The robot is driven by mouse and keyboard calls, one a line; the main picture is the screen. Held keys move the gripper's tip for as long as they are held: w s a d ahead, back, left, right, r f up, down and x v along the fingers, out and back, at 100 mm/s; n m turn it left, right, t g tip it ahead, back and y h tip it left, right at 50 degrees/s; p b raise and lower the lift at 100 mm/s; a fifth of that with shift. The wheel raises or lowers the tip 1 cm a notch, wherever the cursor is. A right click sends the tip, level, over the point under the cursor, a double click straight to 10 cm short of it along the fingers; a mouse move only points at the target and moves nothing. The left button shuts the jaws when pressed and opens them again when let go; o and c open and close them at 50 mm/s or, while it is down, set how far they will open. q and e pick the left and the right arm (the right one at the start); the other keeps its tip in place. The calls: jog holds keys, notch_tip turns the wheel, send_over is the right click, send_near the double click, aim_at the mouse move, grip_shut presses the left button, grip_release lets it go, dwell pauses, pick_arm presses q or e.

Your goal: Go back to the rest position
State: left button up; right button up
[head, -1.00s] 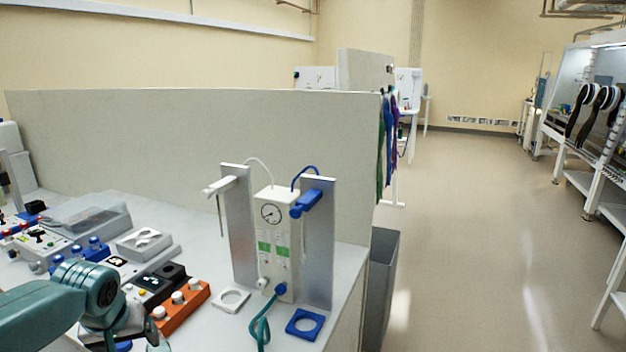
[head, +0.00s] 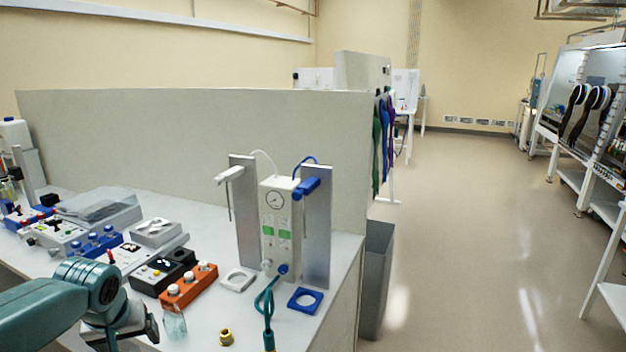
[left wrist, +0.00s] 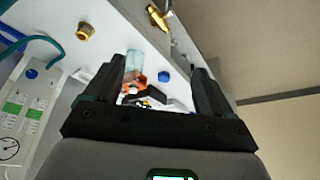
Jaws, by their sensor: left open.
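My left arm comes in at the lower left of the head view, with its gripper (head: 128,335) low over the front of the white bench (head: 215,320). In the left wrist view the gripper (left wrist: 163,75) has its two dark fingers wide apart with nothing held between them. A small clear bottle (head: 174,322) stands on the bench just right of the gripper in the head view. It also shows in the left wrist view (left wrist: 134,62), beyond the left-hand finger. My right gripper is in neither view.
An orange knob box (head: 189,287), a gauge unit (head: 280,225), a blue square ring (head: 305,300) and a brass fitting (head: 227,337) are on the bench. A grey divider (head: 180,135) stands behind. A grey bin (head: 374,270) stands at the bench's right end. The floor on the right is clear.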

pick_arm(q)
jog(key=s+d+f+m+g+h, duration=0.1)
jog(key=s+d+f, duration=0.1)
jog(key=d+f, duration=0.45)
jog(key=s+d+f+m+h, duration=0.1)
jog(key=s+d+f+h, duration=0.15)
jog(key=f, duration=0.65)
jog(key=s+d+f+m+g+h, duration=0.1)
jog(key=s+d+f, duration=0.1)
jog(key=d+f, duration=0.45)
jog(key=s+d+f+g, duration=0.1)
jog(key=s+d+f, duration=0.2)
jog(key=s+f, duration=0.3)
jog(key=s+d+f+h, duration=0.1)
jog(key=s+d+f, duration=0.2)
jog(key=s+f, duration=0.4)
jog(key=s, duration=0.5)
jog(key=shift+s+d+f+n+g, duration=0.2)
jog(key=shift+s+d+n+g, duration=0.1)
jog(key=shift+s+g, duration=0.1)
